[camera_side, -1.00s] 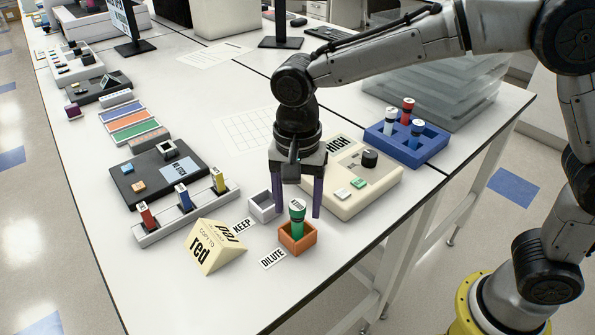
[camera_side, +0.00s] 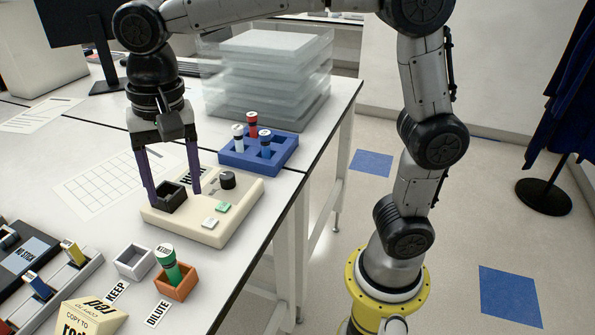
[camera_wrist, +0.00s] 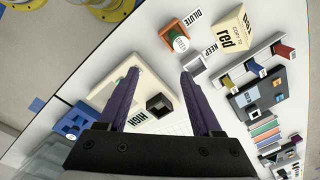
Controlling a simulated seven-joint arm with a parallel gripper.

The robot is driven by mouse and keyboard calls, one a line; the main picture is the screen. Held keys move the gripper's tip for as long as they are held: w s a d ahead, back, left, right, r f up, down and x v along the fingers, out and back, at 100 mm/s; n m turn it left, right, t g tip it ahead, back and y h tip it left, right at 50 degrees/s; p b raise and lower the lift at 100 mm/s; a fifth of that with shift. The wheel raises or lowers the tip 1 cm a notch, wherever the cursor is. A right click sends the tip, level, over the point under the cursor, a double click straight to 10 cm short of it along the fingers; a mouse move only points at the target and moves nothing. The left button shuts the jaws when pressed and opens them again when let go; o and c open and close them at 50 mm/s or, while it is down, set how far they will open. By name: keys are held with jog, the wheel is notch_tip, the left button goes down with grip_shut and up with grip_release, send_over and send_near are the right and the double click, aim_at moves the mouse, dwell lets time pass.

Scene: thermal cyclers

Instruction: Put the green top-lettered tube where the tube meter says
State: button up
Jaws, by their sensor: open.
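The green tube (camera_side: 168,265) with a lettered pale cap stands tilted in the orange box (camera_side: 181,289) beside the DILUTE label (camera_side: 158,314). Its cap also shows in the wrist view (camera_wrist: 181,44). The beige tube meter (camera_side: 226,222) has a black square well (camera_side: 171,199), a black knob, and green and white buttons. Its display reads HIGH in the wrist view (camera_wrist: 138,118); it is partly hidden in the side view. My gripper (camera_side: 174,196) is open and empty, its purple fingers on either side of the well, apart from the tube.
A white-grey box (camera_side: 134,262) stands by the KEEP label (camera_side: 117,292), left of the orange box. A blue rack (camera_side: 258,152) holds several tubes behind the meter.

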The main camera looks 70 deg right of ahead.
jog(key=s+d+f+n+t, duration=0.2)
jog(key=s+d+n, duration=0.2)
jog(key=s+d, duration=0.3)
jog(key=s+d+f+n+t, duration=0.2)
jog(key=s+d+n, duration=0.2)
jog(key=s+d, duration=0.4)
jog(key=shift+s+d+f+n+t, duration=0.2)
jog(key=shift+s+d+n+t, duration=0.15)
jog(key=shift+s, duration=0.55)
